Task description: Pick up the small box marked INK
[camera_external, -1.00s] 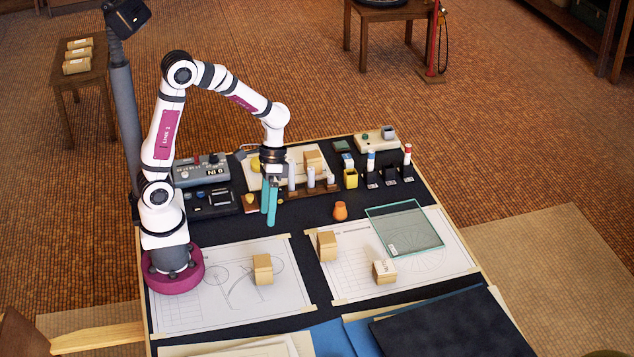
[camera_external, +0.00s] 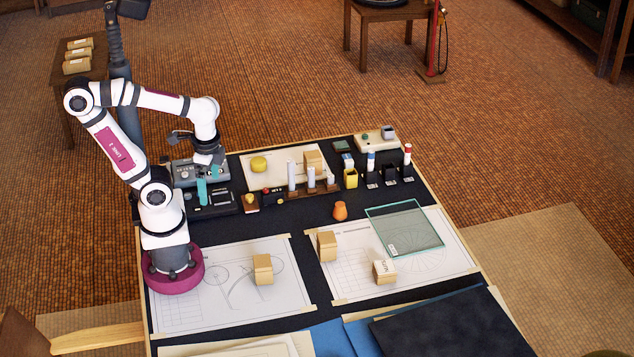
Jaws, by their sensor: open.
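A small tan box with dark lettering on a pale label (camera_external: 384,272) sits on the right drawing sheet, in front of the glass plate. The lettering is too small to read for certain as INK. Similar boxes show no readable mark: one on the left sheet (camera_external: 263,269), one at the right sheet's left edge (camera_external: 327,246), and one at the back (camera_external: 313,159). My gripper (camera_external: 209,183), with teal fingers, is open and empty. It is over the devices at the table's back left, far from the lettered box.
A glass plate (camera_external: 405,229) lies behind the lettered box, and an orange pot (camera_external: 340,211) stands nearby. A rack with upright tubes (camera_external: 310,184) and a yellow cup (camera_external: 350,179) stand farther back. Dark folders (camera_external: 445,325) cover the front right. The dark strip between the sheets is mostly clear.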

